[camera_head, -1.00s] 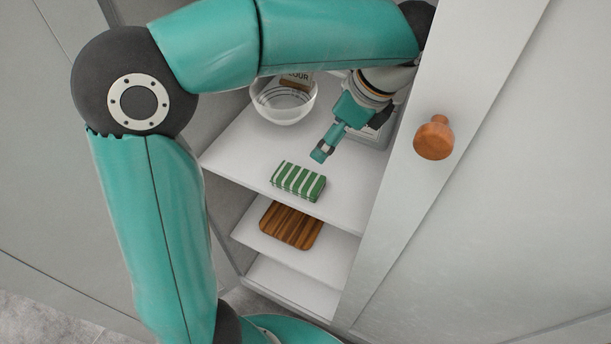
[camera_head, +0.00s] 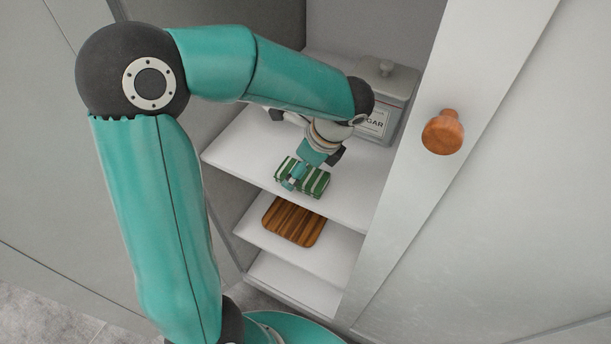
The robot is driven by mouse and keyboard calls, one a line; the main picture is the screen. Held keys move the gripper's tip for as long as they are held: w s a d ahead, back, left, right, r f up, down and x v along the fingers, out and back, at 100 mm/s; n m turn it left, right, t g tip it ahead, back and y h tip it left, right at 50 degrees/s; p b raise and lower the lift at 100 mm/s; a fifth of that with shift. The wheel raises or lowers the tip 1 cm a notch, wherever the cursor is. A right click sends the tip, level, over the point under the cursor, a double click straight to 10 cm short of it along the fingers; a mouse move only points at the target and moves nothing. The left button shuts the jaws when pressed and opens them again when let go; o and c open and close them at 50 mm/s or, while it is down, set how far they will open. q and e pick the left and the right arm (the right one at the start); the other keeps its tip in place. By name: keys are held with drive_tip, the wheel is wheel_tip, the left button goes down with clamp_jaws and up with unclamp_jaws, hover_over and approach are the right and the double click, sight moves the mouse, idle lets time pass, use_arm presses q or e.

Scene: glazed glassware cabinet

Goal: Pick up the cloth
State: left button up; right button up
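The green-and-white striped cloth (camera_head: 318,183) lies folded on the upper visible shelf, near its front edge. My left gripper (camera_head: 296,176) is directly over the cloth and points down at it. One fingertip shows against the cloth's front left part and covers some of it. The other finger is not clearly seen, so I cannot tell whether the gripper is open or shut on the cloth. My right gripper is out of view.
A grey sugar canister (camera_head: 388,95) stands behind my gripper on the same shelf (camera_head: 232,150). A wooden board (camera_head: 294,221) lies on the shelf below. The white cabinet door with a wooden knob (camera_head: 442,132) bounds the right side.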

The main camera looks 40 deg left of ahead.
use_arm(q)
drive_tip(key=shift+a+f, duration=0.15)
drive_tip(key=shift+f, duration=0.3)
drive_tip(key=shift+f, duration=0.25)
drive_tip(key=shift+c, duration=0.4)
drive_tip(key=c, duration=1.1)
drive_tip(key=shift+r, duration=0.15)
drive_tip(key=shift+r, duration=0.2)
wheel_tip(320, 180, up, 20)
drive_tip(key=shift+f+p, duration=0.1)
drive_tip(key=shift+p, duration=0.85)
